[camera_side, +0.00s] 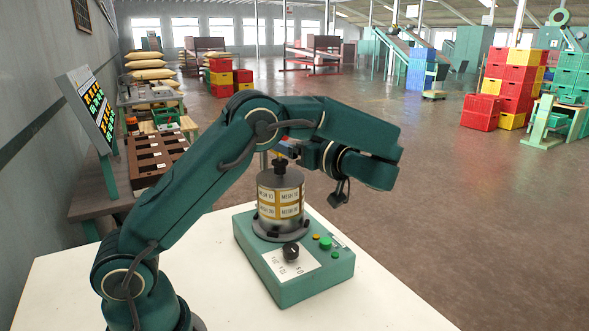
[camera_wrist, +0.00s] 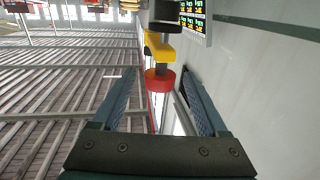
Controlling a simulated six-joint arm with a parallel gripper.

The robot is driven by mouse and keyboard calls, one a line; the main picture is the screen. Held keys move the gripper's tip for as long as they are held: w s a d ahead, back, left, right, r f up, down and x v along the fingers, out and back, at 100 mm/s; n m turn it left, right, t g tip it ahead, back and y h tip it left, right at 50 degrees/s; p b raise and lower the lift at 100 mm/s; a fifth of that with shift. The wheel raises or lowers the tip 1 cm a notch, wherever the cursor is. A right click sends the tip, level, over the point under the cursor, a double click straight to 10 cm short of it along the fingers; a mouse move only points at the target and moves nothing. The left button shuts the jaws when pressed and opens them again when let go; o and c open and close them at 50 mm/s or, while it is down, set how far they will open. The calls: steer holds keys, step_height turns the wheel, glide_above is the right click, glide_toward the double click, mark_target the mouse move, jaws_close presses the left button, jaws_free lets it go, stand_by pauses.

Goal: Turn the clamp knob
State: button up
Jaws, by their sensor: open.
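The black clamp knob (camera_side: 281,164) tops a metal drum (camera_side: 280,203) with several MESH labels, upright on a green base (camera_side: 295,280) in the side view. A red round piece (camera_wrist: 160,79) and a yellow piece (camera_wrist: 158,46) show between or beyond the fingers. I cannot tell whether they touch. I cannot make out the knob for certain in the wrist view.
The base carries a black dial (camera_side: 291,251) and green and yellow buttons. It stands on a white table (camera_side: 240,305) with clear room in front. A bench with a brown tray (camera_side: 157,155) and a display board (camera_side: 93,108) stand left. Stacked crates are far away.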

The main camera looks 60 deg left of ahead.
step_height(320, 180, up, 11)
steer(key=s+d+f+m+t+h, duration=0.35)
steer(key=s+d+m+h, duration=0.2)
steer(key=m+h, duration=0.35)
steer(key=s+d+r+m+t+h, duration=0.1)
steer(key=s+d+m+t+h, duration=0.1)
steer(key=s+d+m+h, duration=0.2)
steer(key=s+d+r+m+t+h, duration=0.2)
steer(key=s+d+m+t+h, duration=0.1)
steer(key=d+m, duration=0.4)
steer(key=shift+s+d+h, duration=0.5)
steer(key=shift+d+h, duration=0.4)
steer(key=shift+d, duration=0.35)
steer(key=shift+r, duration=0.1)
